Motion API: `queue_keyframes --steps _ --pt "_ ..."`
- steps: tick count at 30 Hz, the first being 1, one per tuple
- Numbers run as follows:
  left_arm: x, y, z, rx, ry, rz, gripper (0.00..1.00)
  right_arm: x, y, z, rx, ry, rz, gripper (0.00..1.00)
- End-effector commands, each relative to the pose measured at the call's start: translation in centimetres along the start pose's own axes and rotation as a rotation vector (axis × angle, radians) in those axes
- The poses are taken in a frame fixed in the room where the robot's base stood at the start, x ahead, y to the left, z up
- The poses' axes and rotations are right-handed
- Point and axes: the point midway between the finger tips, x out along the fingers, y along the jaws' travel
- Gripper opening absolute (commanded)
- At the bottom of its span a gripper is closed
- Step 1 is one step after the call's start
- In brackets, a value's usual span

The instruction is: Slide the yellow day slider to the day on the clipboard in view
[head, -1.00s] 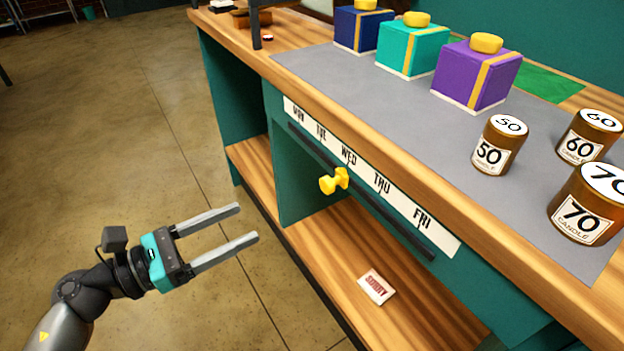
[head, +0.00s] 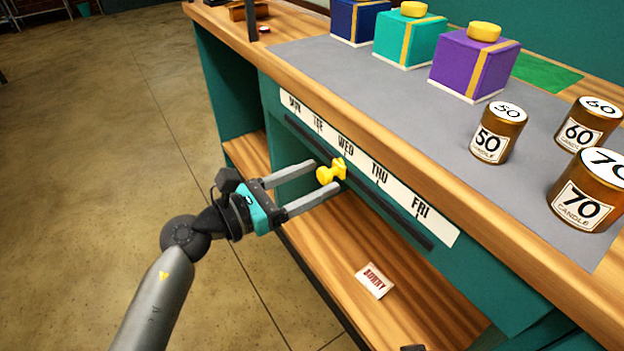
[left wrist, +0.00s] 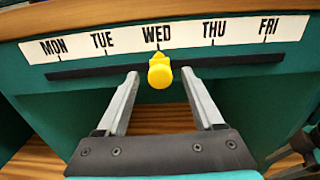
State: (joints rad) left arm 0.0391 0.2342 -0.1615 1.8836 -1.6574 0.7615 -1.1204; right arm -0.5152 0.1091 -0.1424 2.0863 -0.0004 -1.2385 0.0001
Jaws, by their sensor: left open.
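The yellow day slider (head: 329,171) sits on the dark rail (head: 393,213) on the counter's front, under the WED mark of the white day strip (head: 362,162). It also shows in the left wrist view (left wrist: 160,71), right below WED. My left gripper (head: 325,174) is open, with its fingertips on either side of the slider knob. In the left wrist view the fingers (left wrist: 160,74) show gaps to the knob on both sides. The strip reads MON, TUE, WED, THU, FRI. No clipboard shows in these frames.
Purple (head: 474,62), teal and blue gift boxes stand on the grey mat (head: 400,105). Candles marked 50 (head: 498,133), 60 and 70 stand at the right. A small card (head: 373,281) lies on the wooden shelf (head: 355,245) below. Open floor lies to the left.

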Motion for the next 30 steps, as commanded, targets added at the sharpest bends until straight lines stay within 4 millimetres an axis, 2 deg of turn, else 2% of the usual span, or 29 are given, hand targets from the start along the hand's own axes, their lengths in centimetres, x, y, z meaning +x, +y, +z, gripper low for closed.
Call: queue_keyframes --steps 8,26,30 --pt "0.17 -0.01 -0.01 0.0 0.001 0.0 0.69 -0.23 0.03 -0.17 0.001 0.006 0.0 0.5" --pt "0.13 -0.02 -0.03 0.0 0.001 0.0 0.02 0.01 0.14 0.14 0.001 -0.002 0.002 0.5" --pt "0.13 -0.02 -0.04 0.0 0.001 -0.001 0.0 0.02 0.15 0.14 0.001 -0.002 0.002 0.5"
